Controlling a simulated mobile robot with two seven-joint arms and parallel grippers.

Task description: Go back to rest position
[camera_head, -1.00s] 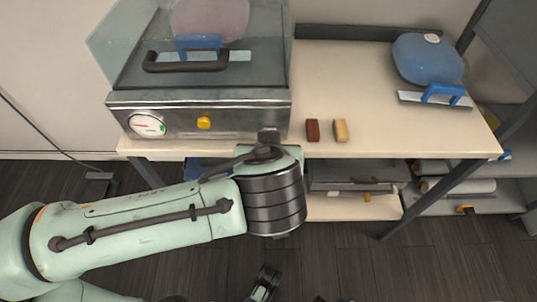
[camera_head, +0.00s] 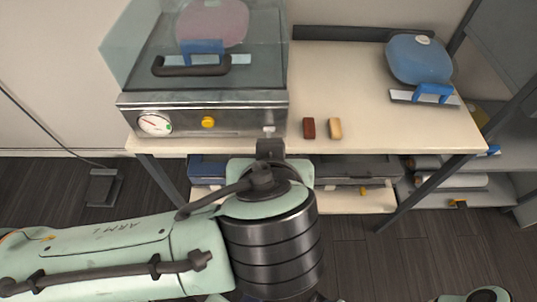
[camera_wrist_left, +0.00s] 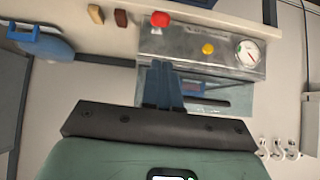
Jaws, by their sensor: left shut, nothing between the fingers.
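My left arm (camera_head: 110,255) comes in from the left in the head view, its dark ringed joint (camera_head: 270,250) in front of the table's near edge. Its gripper is not seen in that view. In the left wrist view the left gripper (camera_wrist_left: 163,68) has its blue-grey fingers together, with nothing between them. Behind the fingers is the metal machine with a gauge (camera_wrist_left: 248,53), a yellow knob (camera_wrist_left: 208,49) and a red knob (camera_wrist_left: 160,18). My right gripper is not in view.
The machine (camera_head: 195,98) with a clear hood stands on the table (camera_head: 345,85). A dark red block (camera_head: 309,128) and a tan block (camera_head: 335,128) lie near the front edge. A blue bag (camera_head: 418,60) and a blue-handled tool (camera_head: 432,94) are at the right. Shelves are below.

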